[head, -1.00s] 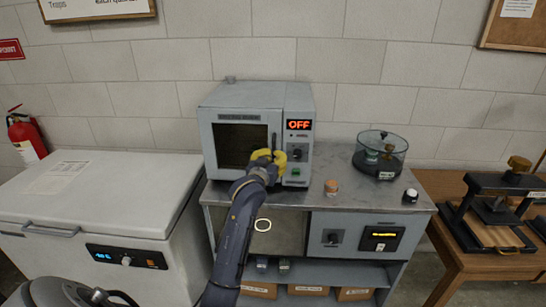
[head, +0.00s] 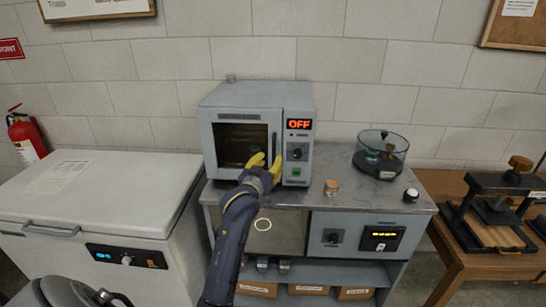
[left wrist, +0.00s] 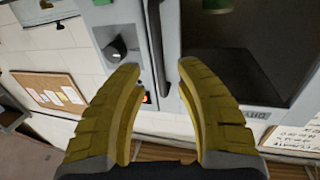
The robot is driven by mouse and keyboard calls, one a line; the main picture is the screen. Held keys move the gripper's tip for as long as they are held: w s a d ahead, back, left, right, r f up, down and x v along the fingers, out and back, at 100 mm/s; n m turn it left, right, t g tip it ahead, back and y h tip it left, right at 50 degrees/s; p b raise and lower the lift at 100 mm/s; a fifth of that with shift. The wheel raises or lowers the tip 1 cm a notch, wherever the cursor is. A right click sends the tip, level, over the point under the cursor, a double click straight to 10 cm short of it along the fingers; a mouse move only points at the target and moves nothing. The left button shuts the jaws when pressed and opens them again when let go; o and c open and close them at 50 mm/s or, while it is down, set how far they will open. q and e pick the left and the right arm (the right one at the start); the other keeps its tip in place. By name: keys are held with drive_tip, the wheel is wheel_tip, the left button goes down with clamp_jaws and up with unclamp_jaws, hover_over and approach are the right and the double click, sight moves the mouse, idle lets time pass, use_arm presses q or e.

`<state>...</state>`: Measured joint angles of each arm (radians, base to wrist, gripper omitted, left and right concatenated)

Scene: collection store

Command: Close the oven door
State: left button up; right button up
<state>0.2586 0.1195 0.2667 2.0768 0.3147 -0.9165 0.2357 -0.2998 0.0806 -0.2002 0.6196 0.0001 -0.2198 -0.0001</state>
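The oven (head: 256,95) is a grey box on the metal-topped bench, and its display reads OFF. Its door (head: 228,177), with a dark window, lies flat across the front; it looks shut or nearly shut, and I cannot tell if a small gap is left. The upright dark handle (head: 274,146) is on the door's right side. My left gripper (head: 266,159) is at the handle's lower end, its yellow fingers apart. In the left wrist view the open fingers (left wrist: 160,72) point at the handle (left wrist: 154,45), which shows between them, with nothing gripped. My right gripper is out of view.
A glass bowl (head: 381,154), a small orange-brown jar (head: 332,187) and a black-and-white knob-like item (head: 411,195) stand on the bench right of the oven. A white chest (head: 95,190) is at the left. A wooden table with a press (head: 495,210) is at the right.

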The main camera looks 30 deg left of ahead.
use_arm(q)
drive_tip(key=v, duration=0.6)
drive_tip(key=shift+s, duration=0.35)
drive_tip(key=shift+d, duration=0.1)
drive_tip(key=s+d+f+m+g, duration=0.3)
drive_tip(key=s+f, duration=0.3)
drive_tip(key=f, duration=0.3)
drive_tip(key=s+d+f+m+g, duration=0.25)
drive_tip(key=s+f, duration=0.35)
drive_tip(key=f, duration=0.3)
drive_tip(key=s+d+f+m+g, duration=0.2)
drive_tip(key=s+f, duration=0.3)
drive_tip(key=s, duration=0.4)
drive_tip(key=s+d+f+m+g, duration=0.1)
drive_tip(key=s+f+m+g, duration=0.15)
drive_tip(key=s+f, duration=0.45)
drive_tip(key=s+d+f+g+h, duration=0.1)
drive_tip(key=s+d+f, duration=0.1)
drive_tip(key=f, duration=0.8)
drive_tip(key=s+d+f+g+h, duration=0.1)
drive_tip(key=s+d+f, duration=0.1)
drive_tip(key=f, duration=0.9)
drive_tip(key=s+d+f+g+h, duration=0.1)
drive_tip(key=s+d+f, duration=0.15)
drive_tip(key=f, duration=0.75)
drive_tip(key=s+f+n+g+h, duration=0.1)
drive_tip(key=s+f+n+g, duration=0.2)
drive_tip(key=s+f, duration=1.6)
drive_tip(key=shift+s+a, duration=0.2)
drive_tip(key=shift+s, duration=0.85)
